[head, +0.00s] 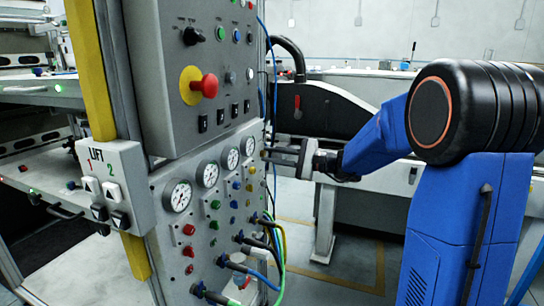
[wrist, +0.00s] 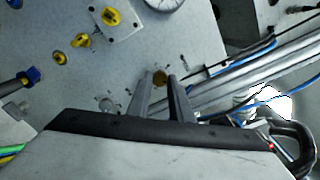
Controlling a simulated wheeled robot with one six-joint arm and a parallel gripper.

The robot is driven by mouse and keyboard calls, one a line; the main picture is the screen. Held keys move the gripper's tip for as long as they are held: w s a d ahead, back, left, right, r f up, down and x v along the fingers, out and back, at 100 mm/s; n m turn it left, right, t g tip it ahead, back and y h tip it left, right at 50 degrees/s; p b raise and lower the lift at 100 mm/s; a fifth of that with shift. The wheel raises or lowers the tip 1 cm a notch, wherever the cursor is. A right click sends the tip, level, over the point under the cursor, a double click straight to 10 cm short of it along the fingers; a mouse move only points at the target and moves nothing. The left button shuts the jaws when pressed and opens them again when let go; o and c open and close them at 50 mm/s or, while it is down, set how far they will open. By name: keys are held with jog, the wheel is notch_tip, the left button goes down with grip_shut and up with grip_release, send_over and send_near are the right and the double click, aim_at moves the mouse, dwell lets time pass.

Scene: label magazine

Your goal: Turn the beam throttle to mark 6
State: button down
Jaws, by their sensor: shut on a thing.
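My gripper (head: 268,156) reaches from the right to the right edge of the grey control panel (head: 158,245). The fingers hide part of the knob. Faint dark marks show on the panel near the fingers, but no number or pointer position can be read. In the head view the knob is too small to tell apart from the fingertips.
Several round gauges (head: 178,195) and coloured buttons (head: 189,229) sit left of my gripper. A red emergency button (head: 207,85) is higher up. Plugged cables (head: 279,262) hang below. In the wrist view yellow knobs (wrist: 111,17) lie up and left, and grey pipes (wrist: 265,80) run at right.

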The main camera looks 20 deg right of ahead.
jog(key=shift+f+n, duration=0.1)
jog(key=shift+n, duration=1.8)
jog(key=c, duration=1.6)
grip_release()
jog(key=v, duration=1.7)
jog(key=shift+s+d, duration=0.15)
